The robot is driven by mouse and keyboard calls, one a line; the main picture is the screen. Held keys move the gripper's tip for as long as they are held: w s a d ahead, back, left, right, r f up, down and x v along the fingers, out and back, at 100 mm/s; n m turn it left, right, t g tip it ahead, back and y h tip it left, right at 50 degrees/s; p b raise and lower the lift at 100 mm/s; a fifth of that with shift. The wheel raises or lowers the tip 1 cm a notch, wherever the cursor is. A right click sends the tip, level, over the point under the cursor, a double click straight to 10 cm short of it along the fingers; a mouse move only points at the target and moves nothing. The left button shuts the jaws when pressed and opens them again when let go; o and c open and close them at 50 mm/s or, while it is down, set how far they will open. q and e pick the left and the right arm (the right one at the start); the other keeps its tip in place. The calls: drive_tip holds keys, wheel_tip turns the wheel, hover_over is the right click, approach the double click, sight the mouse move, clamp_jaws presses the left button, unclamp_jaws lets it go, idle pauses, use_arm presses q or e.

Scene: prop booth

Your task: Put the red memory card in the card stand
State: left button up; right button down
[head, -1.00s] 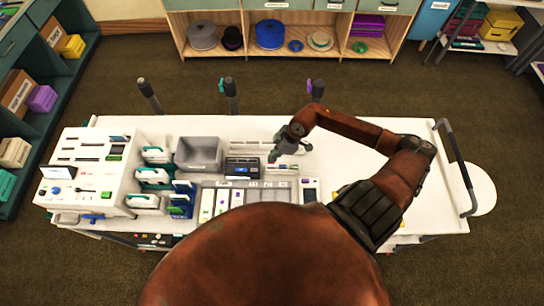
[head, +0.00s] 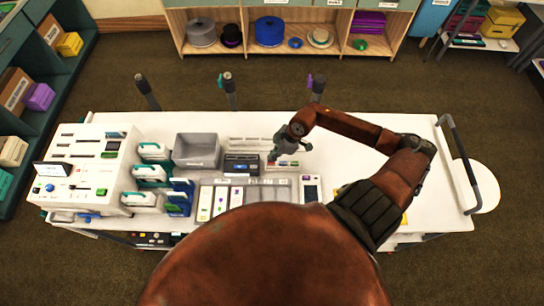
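My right gripper (head: 287,152) hangs over the middle of the white table, behind the grey compartment tray. Its two dark fingers show small, and I cannot tell whether they are open or shut. A tiny reddish spot shows at its left fingertip; I cannot tell whether this is the red memory card. A white slotted rack (head: 250,141) lies just left of and behind the gripper, partly hidden by it. It may be the card stand, but I cannot be sure. My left gripper is not in view.
A grey bin (head: 197,150) and a black box (head: 241,165) stand left of the gripper. White card holders (head: 152,173) and a white console (head: 90,160) are further left. The grey compartment tray (head: 268,192) is in front. The table's right part is mostly clear beneath my arm.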

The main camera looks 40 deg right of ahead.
drive_tip(key=shift+f, duration=0.4)
drive_tip(key=shift+f+b, duration=0.85)
drive_tip(key=shift+f, duration=0.2)
drive_tip(key=c, duration=2.6)
unclamp_jaws()
drive_tip(key=shift+c, duration=0.2)
drive_tip(key=o, duration=0.6)
drive_tip(key=shift+c, duration=0.2)
drive_tip(key=v, duration=1.2)
